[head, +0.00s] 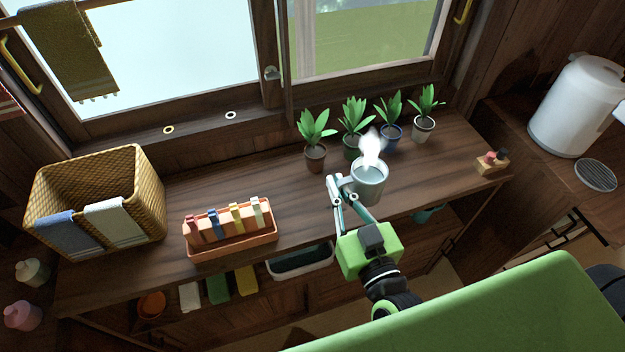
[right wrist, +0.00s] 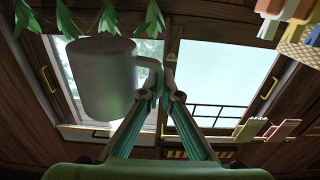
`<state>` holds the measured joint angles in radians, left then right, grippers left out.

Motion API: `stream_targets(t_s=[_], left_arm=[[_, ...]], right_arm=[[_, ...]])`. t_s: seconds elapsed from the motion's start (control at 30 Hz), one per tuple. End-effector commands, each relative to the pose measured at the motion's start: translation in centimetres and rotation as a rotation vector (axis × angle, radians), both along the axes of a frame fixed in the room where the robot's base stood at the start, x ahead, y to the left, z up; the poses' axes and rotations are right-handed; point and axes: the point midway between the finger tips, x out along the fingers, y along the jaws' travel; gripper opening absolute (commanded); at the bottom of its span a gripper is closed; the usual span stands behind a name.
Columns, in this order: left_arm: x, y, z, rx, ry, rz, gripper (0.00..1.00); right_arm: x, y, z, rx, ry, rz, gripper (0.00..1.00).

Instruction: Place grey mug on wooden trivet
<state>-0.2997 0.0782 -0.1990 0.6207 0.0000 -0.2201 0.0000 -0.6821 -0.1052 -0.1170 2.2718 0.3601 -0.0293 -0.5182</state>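The grey mug (head: 369,186) is upright above the middle of the dark wooden counter, with white steam rising from it. My right gripper (head: 340,186) is at the mug's left side, its fingers closed on the handle. In the right wrist view the mug (right wrist: 101,80) fills the left-centre, and the gripper (right wrist: 158,88) has its fingertips at the handle. I cannot tell whether the mug's base touches the counter. I cannot make out a wooden trivet in either view. My left gripper is not in view.
Several potted plants (head: 353,148) stand just behind the mug. An orange rack (head: 233,245) with coloured packets and a wicker basket (head: 148,210) stand left. A small wooden block (head: 492,163), a round grey grate (head: 596,175) and a white kettle (head: 575,110) are right. Counter between mug and block is clear.

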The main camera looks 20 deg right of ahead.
Motion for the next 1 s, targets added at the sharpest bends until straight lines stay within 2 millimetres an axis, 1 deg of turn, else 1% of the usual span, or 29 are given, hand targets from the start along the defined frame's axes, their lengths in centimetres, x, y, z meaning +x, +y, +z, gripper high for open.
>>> stream_targets(t_s=[0.03,0.27,0.33,0.5,0.6,0.77,0.87,1.0], left_arm=[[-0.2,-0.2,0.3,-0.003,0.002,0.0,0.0],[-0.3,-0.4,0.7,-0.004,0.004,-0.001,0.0],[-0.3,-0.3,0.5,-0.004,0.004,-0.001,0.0],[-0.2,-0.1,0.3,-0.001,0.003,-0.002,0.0],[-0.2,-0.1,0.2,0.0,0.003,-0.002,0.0],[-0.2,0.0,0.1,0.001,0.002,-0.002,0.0],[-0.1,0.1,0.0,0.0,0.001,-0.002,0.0],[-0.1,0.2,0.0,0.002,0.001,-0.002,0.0]], right_arm=[[1.2,-0.1,0.0,0.0,-0.007,-0.001,0.0],[5.7,-0.3,-2.1,-0.002,-0.006,-0.001,0.0],[6.7,-0.4,-3.6,-0.003,-0.003,0.001,0.0],[8.7,-0.5,-6.1,-0.004,-0.003,0.001,0.0],[9.5,-0.5,-7.0,-0.002,-0.003,0.001,0.0],[10.0,-0.6,-7.6,-0.002,-0.004,0.0,0.0],[10.6,-0.7,-8.4,-0.003,-0.003,0.0,0.0],[10.5,-0.6,-10.3,-0.004,-0.001,0.002,0.0]])
